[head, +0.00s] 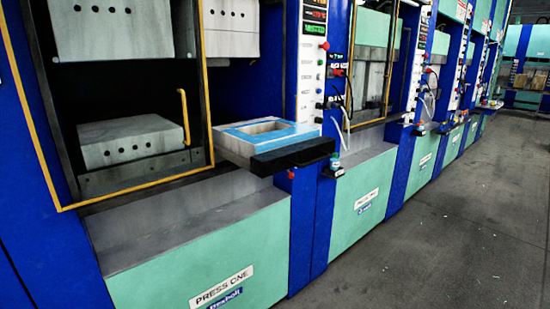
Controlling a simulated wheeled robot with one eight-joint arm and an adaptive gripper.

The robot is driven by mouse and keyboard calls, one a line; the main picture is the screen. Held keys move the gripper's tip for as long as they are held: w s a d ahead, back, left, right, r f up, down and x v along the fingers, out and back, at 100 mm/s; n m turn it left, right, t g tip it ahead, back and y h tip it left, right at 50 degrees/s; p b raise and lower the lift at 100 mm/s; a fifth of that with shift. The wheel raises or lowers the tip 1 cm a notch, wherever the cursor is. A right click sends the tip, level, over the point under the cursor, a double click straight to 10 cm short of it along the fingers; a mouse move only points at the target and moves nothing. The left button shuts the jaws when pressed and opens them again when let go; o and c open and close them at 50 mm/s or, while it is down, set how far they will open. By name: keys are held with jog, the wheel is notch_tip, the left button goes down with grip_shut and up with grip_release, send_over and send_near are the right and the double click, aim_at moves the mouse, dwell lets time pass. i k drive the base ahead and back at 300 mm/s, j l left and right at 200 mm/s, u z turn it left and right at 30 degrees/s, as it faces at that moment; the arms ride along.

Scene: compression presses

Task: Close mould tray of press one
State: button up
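The mould tray (232,148) of press one sticks out of the press opening at the picture's middle. It is a pale slab with a blue-edged rectangular recess on top and a black bar (292,156) across its front. The press one base (195,262) below is green with a grey top and carries a "PRESS ONE" label (222,286). My gripper is not in this view, so its state does not show.
A yellow-framed guard door (206,95) with a yellow handle (185,116) stands left of the tray. A control panel (310,70) with buttons is on the blue column to the right. More presses recede rightward. The grey floor (460,200) at right is clear.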

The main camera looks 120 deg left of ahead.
aim_at(265, 147)
jog(key=k+j+u, duration=0.1)
jog(key=u, duration=3.65)
